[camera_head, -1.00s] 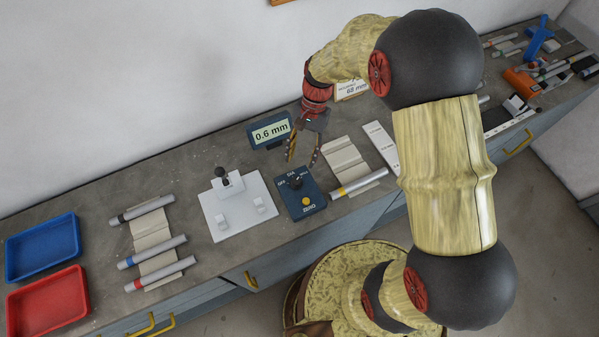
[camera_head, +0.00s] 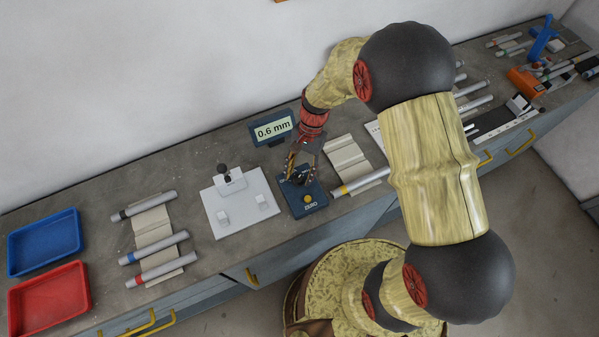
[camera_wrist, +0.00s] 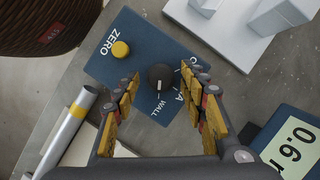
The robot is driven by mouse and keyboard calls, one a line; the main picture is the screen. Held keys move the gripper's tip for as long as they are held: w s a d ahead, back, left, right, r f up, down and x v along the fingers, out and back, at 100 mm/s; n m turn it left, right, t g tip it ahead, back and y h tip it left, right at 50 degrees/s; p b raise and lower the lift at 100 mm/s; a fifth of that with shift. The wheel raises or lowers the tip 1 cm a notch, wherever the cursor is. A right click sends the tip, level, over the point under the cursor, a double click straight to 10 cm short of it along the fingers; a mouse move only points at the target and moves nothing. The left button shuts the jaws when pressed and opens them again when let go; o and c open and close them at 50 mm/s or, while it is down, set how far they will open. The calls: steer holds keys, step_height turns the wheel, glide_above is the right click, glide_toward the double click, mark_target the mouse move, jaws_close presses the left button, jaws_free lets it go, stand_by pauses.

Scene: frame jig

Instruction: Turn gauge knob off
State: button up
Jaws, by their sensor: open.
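The gauge control box (camera_head: 312,203) is a dark blue plate with a black knob and a yellow ZERO button. The black knob (camera_wrist: 161,77) shows clearly in the wrist view, with a white mark on it pointing toward the WALL label. My gripper (camera_wrist: 163,98) is open over the box, its yellow-padded fingers on either side of the knob, with visible gaps. In the head view my gripper (camera_head: 301,172) hides most of the knob. The yellow ZERO button (camera_wrist: 120,49) is beside the knob. The gauge display (camera_head: 272,129) reads 0.6 mm behind the box.
A white plate fixture (camera_head: 240,212) stands left of the box. A tube with a yellow band (camera_head: 361,182) lies close on the right, by a beige rack (camera_head: 346,157). Blue (camera_head: 44,243) and red (camera_head: 50,297) trays are at the far left.

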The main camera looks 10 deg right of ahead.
steer(key=shift+c, duration=0.9)
jaws_close()
